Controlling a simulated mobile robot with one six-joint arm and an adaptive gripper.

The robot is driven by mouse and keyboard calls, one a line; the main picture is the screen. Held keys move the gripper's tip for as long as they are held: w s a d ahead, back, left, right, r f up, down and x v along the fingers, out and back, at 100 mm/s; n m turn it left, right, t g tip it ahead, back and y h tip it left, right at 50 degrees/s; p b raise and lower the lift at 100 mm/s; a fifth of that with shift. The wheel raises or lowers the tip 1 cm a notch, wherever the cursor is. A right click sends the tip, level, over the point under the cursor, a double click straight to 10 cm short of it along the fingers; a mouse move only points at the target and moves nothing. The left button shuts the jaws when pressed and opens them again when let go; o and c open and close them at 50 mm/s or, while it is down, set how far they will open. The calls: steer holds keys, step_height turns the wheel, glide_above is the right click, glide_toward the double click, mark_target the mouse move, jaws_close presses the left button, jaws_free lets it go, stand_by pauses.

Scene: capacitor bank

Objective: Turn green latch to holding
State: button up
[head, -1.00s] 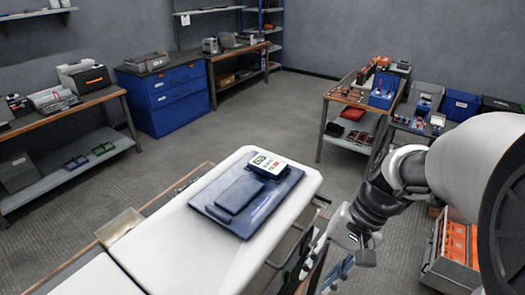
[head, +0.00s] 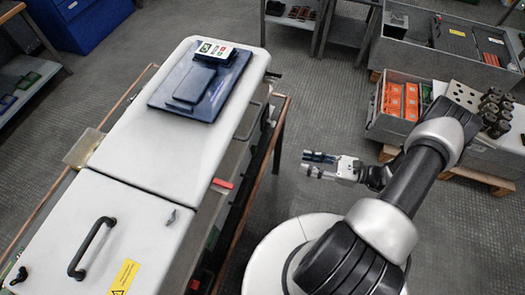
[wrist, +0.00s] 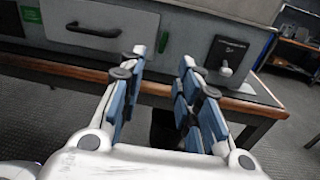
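My gripper (head: 318,164) is in the head view, to the right of the long cabinet and apart from it. In the wrist view my gripper (wrist: 160,72) has its blue-padded fingers spread, with nothing between them. Beyond the fingertips is the grey cabinet front, with a black plate (wrist: 216,62) carrying a small grey knob (wrist: 225,69) to the right of the fingers.
A wooden rail (wrist: 150,88) runs along the cabinet front below the fingers. A drawer handle (wrist: 93,30) is to the left. A dark blue case (head: 205,85) lies on the cabinet top. Grey bins with orange items (head: 403,100) stand at the right.

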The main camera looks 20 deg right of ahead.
steer(key=f+m+t, duration=0.1)
steer(key=b, duration=0.2)
glide_toward(254, 151)
steer(key=x, duration=0.7)
steer(key=shift+w+a+f, duration=0.15)
steer(key=shift+w+a, duration=0.05)
steer(key=shift+w, duration=0.25)
steer(key=shift+c, duration=0.5)
jaws_close()
